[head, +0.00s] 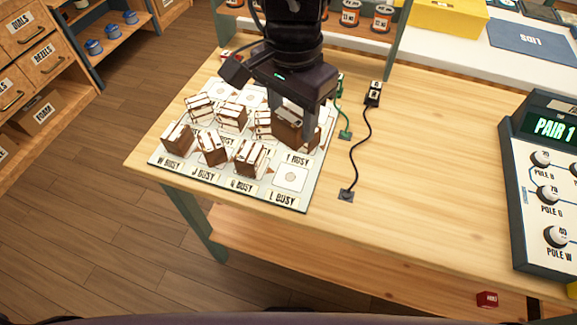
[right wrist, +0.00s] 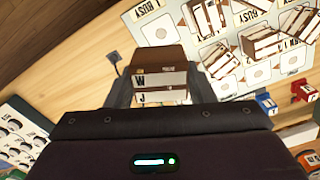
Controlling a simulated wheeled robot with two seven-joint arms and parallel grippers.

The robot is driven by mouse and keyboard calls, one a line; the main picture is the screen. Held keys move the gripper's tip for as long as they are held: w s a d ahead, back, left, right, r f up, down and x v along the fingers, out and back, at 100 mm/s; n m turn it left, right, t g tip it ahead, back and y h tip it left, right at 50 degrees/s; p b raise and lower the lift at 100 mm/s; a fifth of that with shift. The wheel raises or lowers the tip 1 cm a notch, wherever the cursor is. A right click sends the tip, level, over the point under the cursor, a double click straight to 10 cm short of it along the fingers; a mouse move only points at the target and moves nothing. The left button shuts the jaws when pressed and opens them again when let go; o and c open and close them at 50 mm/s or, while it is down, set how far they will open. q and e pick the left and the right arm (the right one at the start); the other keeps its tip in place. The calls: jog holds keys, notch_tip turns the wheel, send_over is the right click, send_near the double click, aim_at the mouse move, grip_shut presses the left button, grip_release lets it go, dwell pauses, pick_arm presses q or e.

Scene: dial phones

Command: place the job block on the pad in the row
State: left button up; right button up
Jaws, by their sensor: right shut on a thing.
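My right gripper (head: 292,118) is shut on a brown-and-white job block (head: 288,132), held over the right side of the white board (head: 303,205). In the right wrist view the block (right wrist: 160,78) sits between the fingers, with white bands on its side lettered W and J. The board has rows of pads; the front row is labelled W, J, Q and L BUSY. The L BUSY pad (head: 290,178) at the front right is bare. Other blocks (head: 249,156) stand on several pads. I cannot tell whether the held block touches the board. My left gripper is not in view.
A black cable (head: 364,150) and a green cable (head: 346,122) lie right of the board. A console reading PAIR 1 (head: 548,128) stands at the right. Jars (head: 382,18) stand on a shelf behind. The table's front middle is clear. A red block (head: 487,299) lies low at the right.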

notch_tip(320, 180, down, 8)
jog(key=shift+r, duration=0.15)
notch_tip(320, 180, down, 4)
jog(key=shift+s+f+b, duration=0.1)
jog(key=shift+f+b, duration=0.15)
jog(key=shift+b, duration=0.1)
jog(key=shift+f, duration=0.25)
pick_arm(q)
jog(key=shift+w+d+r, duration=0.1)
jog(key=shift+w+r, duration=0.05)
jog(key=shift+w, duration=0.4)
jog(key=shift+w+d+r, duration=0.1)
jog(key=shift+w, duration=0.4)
pick_arm(e)
jog(key=shift+f, duration=0.1)
jog(key=o, duration=1)
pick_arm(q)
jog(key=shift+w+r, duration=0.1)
